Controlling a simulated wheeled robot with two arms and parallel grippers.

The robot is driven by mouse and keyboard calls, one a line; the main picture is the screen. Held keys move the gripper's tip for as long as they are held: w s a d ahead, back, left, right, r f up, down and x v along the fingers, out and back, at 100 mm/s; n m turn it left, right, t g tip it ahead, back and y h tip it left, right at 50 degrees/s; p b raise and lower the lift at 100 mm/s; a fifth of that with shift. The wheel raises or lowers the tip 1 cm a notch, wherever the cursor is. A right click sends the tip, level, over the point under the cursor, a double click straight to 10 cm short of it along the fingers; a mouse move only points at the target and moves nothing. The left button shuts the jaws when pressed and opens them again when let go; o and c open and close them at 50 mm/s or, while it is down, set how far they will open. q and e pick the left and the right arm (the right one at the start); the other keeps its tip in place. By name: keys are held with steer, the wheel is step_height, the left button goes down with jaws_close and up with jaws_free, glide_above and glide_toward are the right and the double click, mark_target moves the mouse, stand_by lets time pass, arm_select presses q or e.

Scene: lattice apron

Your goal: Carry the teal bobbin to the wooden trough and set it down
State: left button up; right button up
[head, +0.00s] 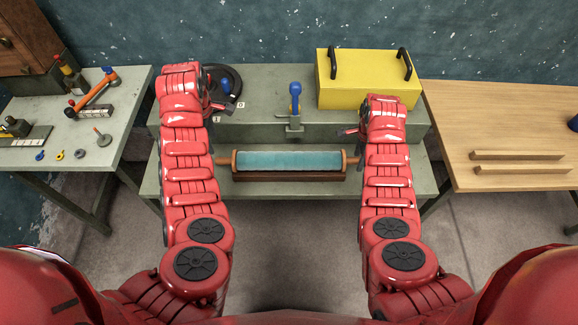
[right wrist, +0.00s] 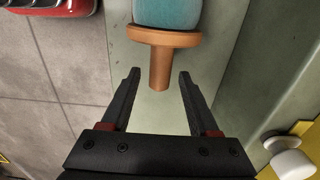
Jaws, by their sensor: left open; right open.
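The teal bobbin (head: 288,161) lies level, left to right, in a dark brown wooden cradle (head: 288,177) on the low front shelf of the grey-green bench. It has brown end flanges and a thin handle at each end. My left gripper (head: 215,150) is open by the left handle, mostly hidden behind its arm. My right gripper (right wrist: 158,74) is open, its fingers on either side of the right handle (right wrist: 160,70) with gaps between. Two parallel wooden strips (head: 517,155) on the right wooden table (head: 480,115) look like the trough.
A yellow box (head: 367,78) with black handles stands on the bench's upper level. A blue-handled clamp (head: 295,100) stands behind the bobbin, and a black ring-shaped item (head: 228,80) is behind my left arm. Tools lie on the left table (head: 60,150). The front of the wooden table is clear.

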step_height(320, 180, up, 11)
steer(key=shift+f, duration=0.15)
steer(key=shift+s, duration=0.1)
stand_by(0.6)
